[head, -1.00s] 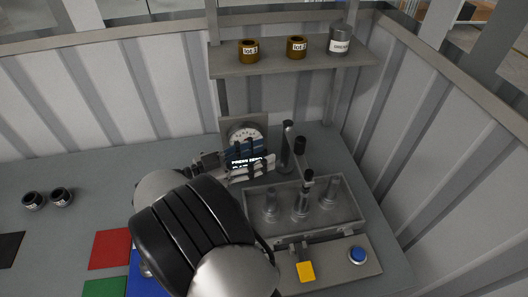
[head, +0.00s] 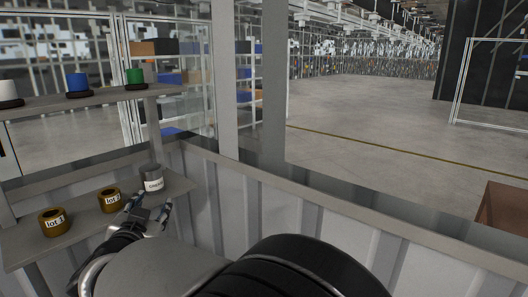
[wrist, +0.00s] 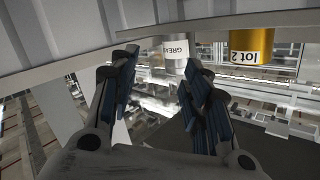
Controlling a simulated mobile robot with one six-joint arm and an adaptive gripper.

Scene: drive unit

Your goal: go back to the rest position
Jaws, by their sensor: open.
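My gripper (head: 150,213) is raised beside the lower shelf (head: 90,226) in the head view, just below the grey can (head: 152,178) in the picture. Its two blue-padded fingers are spread in the wrist view (wrist: 158,82), with nothing held between them. The grey can, with a white label partly reading GREASE, shows beyond the fingertips in the wrist view (wrist: 172,48), apart from them. My arm fills the bottom of the head view.
Gold rings labelled lot 1 (head: 54,222) and lot 2 (head: 110,200) stand on the same shelf. A higher shelf (head: 110,97) holds white, blue (head: 78,82) and green (head: 135,75) spools. A ribbed grey wall (head: 300,215) runs close by my arm. Open floor lies beyond it.

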